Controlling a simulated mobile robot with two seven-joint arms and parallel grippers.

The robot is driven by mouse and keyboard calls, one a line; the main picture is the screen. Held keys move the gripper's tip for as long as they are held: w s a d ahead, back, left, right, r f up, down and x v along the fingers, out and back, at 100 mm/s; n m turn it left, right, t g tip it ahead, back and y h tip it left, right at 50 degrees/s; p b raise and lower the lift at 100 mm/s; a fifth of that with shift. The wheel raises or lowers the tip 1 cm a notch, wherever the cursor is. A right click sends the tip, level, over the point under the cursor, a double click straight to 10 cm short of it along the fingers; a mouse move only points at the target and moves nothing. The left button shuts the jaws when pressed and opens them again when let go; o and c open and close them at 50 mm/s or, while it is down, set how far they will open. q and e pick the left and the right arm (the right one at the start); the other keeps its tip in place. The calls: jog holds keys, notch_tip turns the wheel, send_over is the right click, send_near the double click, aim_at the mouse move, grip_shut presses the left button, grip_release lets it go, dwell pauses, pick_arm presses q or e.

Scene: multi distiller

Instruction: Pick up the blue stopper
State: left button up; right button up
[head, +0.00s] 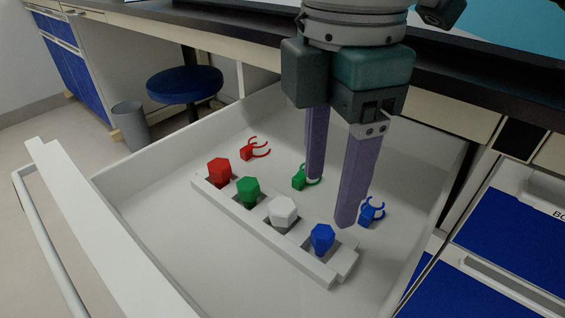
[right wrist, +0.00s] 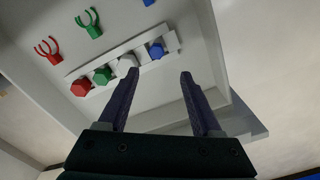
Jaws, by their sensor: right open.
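The blue stopper (head: 322,238) stands at the near right end of a white rack (head: 262,240) inside an open white drawer. In the right wrist view the blue stopper (right wrist: 156,50) shows at the rack's right end, beyond the gap between my fingertips. My right gripper (head: 330,203) is open and empty, its purple fingers pointing down into the drawer. One fingertip is close to the blue stopper in the picture; I see no contact. My right gripper (right wrist: 159,75) also shows open in the right wrist view. My left gripper is not in view.
White (head: 283,212), green (head: 248,191) and red (head: 219,171) stoppers stand in the same rack. Red (head: 248,152), green (head: 300,180) and blue (head: 368,214) clips lie on the drawer floor. Drawer walls surround them. A blue stool (head: 185,85) stands beyond.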

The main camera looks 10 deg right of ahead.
jog(key=b, duration=0.2)
send_over(324, 231)
jog(key=f, duration=0.4)
jog(key=shift+s+a+f, duration=0.25)
jog(key=shift+s+f, duration=0.05)
jog(key=shift+s, duration=0.1)
jog(key=f, duration=0.1)
jog(key=f+b, duration=0.1)
jog(key=f, duration=0.1)
jog(key=f+b, duration=0.1)
jog(key=shift+w+d+f, duration=0.25)
jog(key=shift+w+f, duration=0.1)
jog(key=shift+w, duration=0.05)
jog(key=shift+c, duration=0.9)
grip_shut()
